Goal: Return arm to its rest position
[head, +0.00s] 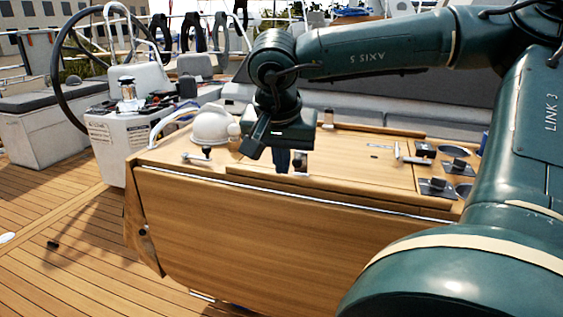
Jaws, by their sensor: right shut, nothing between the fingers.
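My right arm (390,50), dark green with "AXIS 5" and "LINK 3" lettering, comes in from the right and reaches over the wooden cockpit table (290,235). Its wrist bends downward near the middle of the picture. My right gripper (288,165) points down at the tabletop, shut and empty. Whether its fingertips touch the wood cannot be told. The wrist and gripper hide part of the tabletop behind them. My left gripper does not show.
A white dome (210,126) stands on the table left of the gripper. Cup holders (454,151) and small fittings sit at the right. Teak deck (60,220) is mostly clear.

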